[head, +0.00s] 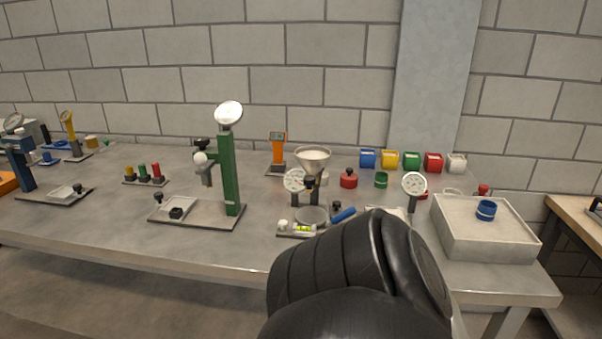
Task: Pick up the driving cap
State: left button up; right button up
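A squat red cap with a dark knob (348,180) stands on the metal bench, right of the white funnel. It looks most like the driving cap, though it is small in view and I cannot be certain. A smaller red piece (483,190) shows behind the sand box, partly hidden. A dark link of my own arm fills the lower middle and covers part of the bench front. Neither gripper's fingers show, and nothing is seen touching the red cap.
A sand box (487,249) with a blue ring (486,210) stands at the right. A green ring (381,180) is beside the red cap. A green stand (229,175) and a dial device (295,181) stand to the left. Coloured bins (411,160) line the back.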

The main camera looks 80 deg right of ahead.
aim_at(483, 188)
jog(key=u, duration=0.15)
jog(key=k, duration=2.95)
jog(key=z, duration=0.3)
